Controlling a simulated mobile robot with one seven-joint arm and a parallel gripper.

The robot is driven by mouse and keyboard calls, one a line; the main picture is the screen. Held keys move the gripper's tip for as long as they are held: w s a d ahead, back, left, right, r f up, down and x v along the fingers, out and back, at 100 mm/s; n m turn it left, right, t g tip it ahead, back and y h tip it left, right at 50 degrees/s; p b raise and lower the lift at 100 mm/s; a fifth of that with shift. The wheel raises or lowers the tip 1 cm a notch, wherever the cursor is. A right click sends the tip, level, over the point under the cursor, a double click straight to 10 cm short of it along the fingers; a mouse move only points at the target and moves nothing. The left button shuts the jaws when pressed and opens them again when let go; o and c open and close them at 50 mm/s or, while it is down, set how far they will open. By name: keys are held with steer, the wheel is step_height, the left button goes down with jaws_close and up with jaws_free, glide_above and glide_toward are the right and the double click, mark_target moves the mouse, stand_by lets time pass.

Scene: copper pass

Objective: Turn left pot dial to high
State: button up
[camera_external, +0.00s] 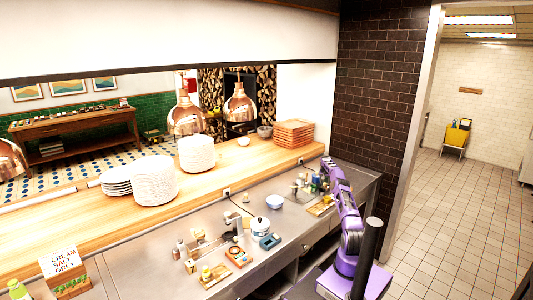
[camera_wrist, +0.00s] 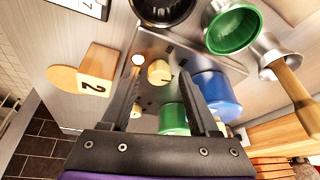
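My gripper (camera_wrist: 163,66) is open and empty, its two dark fingers apart in the wrist view. Between and beyond the fingertips lies a small cream cylinder (camera_wrist: 159,72) with a dark mark, on a metal tray; I cannot tell whether it is a dial.
The wrist view shows a green cup (camera_wrist: 232,28), a blue cylinder (camera_wrist: 218,95), a green cylinder (camera_wrist: 173,119) and a wooden block marked 2 (camera_wrist: 98,70). A pale bowl (camera_external: 275,202) stands between my arm and the pot. Plate stacks (camera_external: 155,180) line the wooden shelf under hanging lamps.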

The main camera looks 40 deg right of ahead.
stand_by(0.3)
steer(key=b+v, duration=0.1)
steer(key=v, duration=1.6)
steer(key=shift+r, duration=0.2)
steer(key=shift+s+d, duration=0.1)
steer(key=w+d+f+n, duration=0.1)
steer(key=d+f+n, duration=0.1)
steer(key=f, duration=0.3)
steer(key=w+d+f+n+t+y, duration=0.1)
steer(key=d+f+n, duration=0.1)
steer(key=f, duration=0.3)
steer(key=w+d+f+n+p, duration=0.1)
steer(key=d+f+n, duration=0.1)
steer(key=f, duration=0.4)
steer(key=shift+n+t+y, duration=0.3)
steer(key=shift+n+t, duration=0.1)
steer(key=shift+n, duration=0.2)
steer(key=shift+s, duration=0.1)
steer(key=shift+c, duration=0.3)
jaws_close()
